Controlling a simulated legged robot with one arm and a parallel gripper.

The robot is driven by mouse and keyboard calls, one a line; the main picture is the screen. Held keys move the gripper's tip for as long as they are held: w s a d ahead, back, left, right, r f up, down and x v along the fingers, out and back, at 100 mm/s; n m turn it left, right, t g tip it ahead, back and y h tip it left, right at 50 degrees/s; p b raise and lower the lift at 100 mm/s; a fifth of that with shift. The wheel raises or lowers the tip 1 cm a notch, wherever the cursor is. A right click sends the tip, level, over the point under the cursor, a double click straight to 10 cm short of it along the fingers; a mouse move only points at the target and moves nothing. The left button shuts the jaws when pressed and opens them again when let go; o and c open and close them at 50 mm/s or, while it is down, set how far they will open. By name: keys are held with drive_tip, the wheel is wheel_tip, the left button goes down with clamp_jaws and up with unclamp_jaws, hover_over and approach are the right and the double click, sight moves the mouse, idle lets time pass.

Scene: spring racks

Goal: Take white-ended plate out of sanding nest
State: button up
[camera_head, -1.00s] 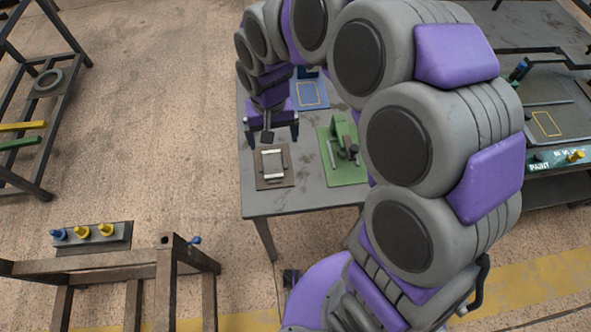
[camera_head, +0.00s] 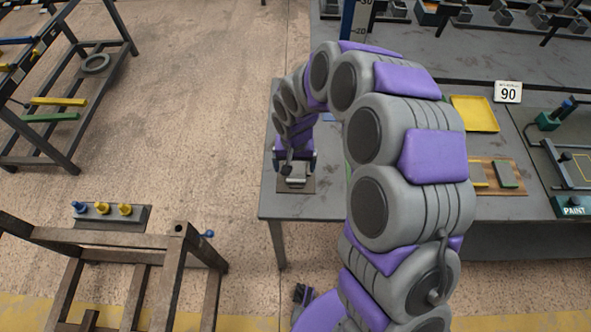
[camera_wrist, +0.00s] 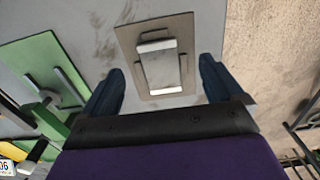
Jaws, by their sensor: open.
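The white-ended plate (camera_wrist: 161,69) is a grey plate with a white strip at each end. It lies in the sanding nest (camera_wrist: 187,32), a flat tan-brown base on the grey table, in the wrist view. My gripper (camera_wrist: 162,67) is open, with one dark blue finger on each side of the plate in the picture. Gaps show between fingers and plate; the exact height above it is unclear. In the head view my gripper (camera_head: 294,164) is over the nest (camera_head: 309,185), and it partly hides the plate (camera_head: 296,181).
A green fixture (camera_wrist: 58,75) stands left of the nest in the wrist view.

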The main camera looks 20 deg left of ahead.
sight(296, 179)
wheel_tip(296, 179, down, 2)
drive_tip(key=shift+d+f, duration=0.1)
drive_tip(key=shift+d, duration=0.05)
wheel_tip(296, 179, down, 5)
drive_tip(key=shift+w+r+b, duration=0.1)
drive_tip(key=shift+w+b, duration=0.05)
drive_tip(key=shift+b, duration=0.7)
drive_tip(key=c, duration=1.2)
drive_tip(key=shift+c, duration=0.3)
drive_tip(key=shift+r, duration=0.15)
